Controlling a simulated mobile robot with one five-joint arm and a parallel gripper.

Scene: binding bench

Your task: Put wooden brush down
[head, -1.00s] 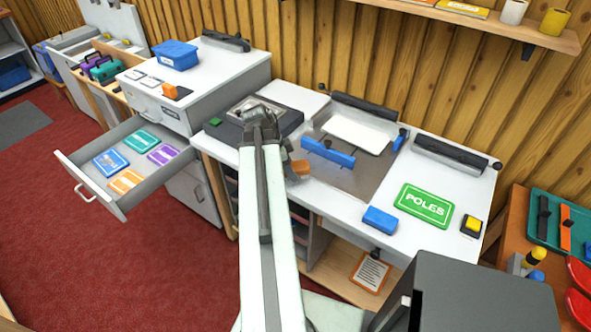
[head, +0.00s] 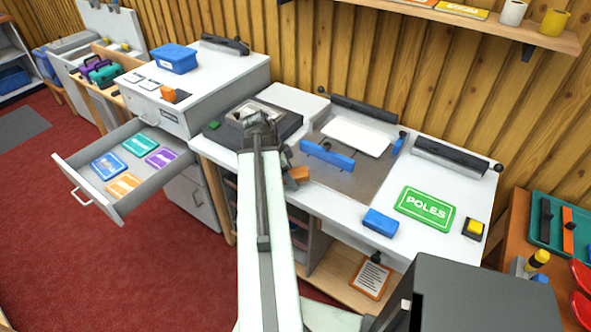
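The wooden brush (head: 299,174) shows as a small orange-brown block just right of my arm's tip, over the front edge of the white bench near the grey metal plate. My gripper (head: 288,167) is largely hidden behind my arm. The brush is at its end and moves with it, so it looks held, though the fingers' grip is not clearly visible. I cannot tell whether the brush touches the bench.
The white bench (head: 345,205) bears a dark-framed press (head: 240,125), a blue-handled bar (head: 327,155), a white sheet (head: 355,137), a blue block (head: 380,222) and a green "POLES" card (head: 424,208). An open drawer (head: 160,190) with coloured cards juts out left. Bare bench surface lies around the blue block.

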